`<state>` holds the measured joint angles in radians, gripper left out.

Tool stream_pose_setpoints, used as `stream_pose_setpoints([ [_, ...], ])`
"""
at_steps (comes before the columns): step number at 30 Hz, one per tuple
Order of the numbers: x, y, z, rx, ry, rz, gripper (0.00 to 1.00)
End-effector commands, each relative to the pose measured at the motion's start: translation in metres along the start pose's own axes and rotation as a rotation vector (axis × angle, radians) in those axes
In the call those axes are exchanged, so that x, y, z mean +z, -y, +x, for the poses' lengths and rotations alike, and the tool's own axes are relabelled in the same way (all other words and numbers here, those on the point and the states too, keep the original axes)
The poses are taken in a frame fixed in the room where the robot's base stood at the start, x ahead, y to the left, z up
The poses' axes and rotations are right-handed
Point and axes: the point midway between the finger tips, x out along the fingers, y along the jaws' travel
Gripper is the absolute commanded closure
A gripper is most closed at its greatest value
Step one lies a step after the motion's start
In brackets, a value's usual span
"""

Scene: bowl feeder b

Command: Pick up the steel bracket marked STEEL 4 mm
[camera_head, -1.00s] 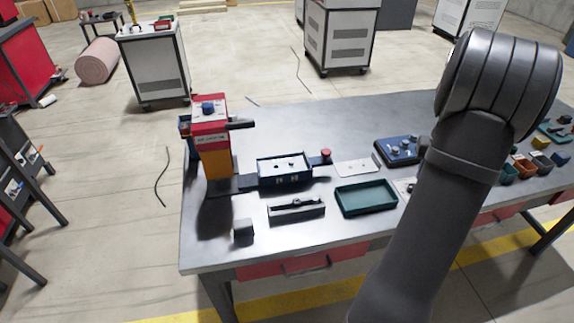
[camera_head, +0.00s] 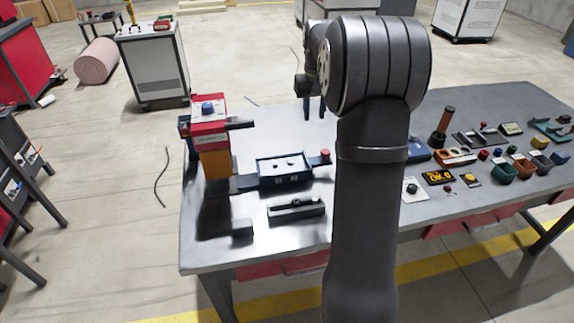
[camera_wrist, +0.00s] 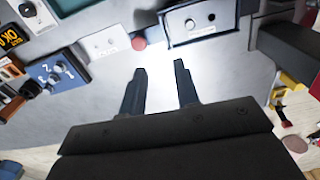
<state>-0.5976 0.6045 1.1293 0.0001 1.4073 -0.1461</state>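I cannot pick out the steel bracket marked STEEL 4 mm; no such marking is legible in either view. My gripper (camera_wrist: 160,68) is open in the wrist view, with two dark fingers apart and nothing between them. Bare grey table top shows around the fingertips. In the head view my gripper (camera_head: 314,115) hangs over the far part of the table, partly hidden behind my arm. My arm also covers the middle of the table.
A blue box (camera_head: 262,180) with a pale top joins the red-and-orange post (camera_head: 216,165). A dark slotted holder (camera_head: 296,208) and small dark block (camera_head: 242,228) lie nearer the front. In the wrist view, a white plate (camera_wrist: 105,43) and blue knob box (camera_wrist: 62,72) lie left.

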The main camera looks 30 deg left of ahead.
Motion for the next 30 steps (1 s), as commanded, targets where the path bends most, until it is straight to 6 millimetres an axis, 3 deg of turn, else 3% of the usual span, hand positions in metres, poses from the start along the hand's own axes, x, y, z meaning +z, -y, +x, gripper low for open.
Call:
stream_pose_setpoints([
  [1,-0.002,0.011,-0.003,0.000,0.000,-0.015,0.71],
  [5,-0.004,0.020,0.000,0.000,0.003,-0.025,0.71],
  [21,-0.004,0.018,0.104,0.000,0.003,-0.024,0.71],
  [30,-0.005,0.018,0.123,0.000,0.002,-0.023,0.71],
])
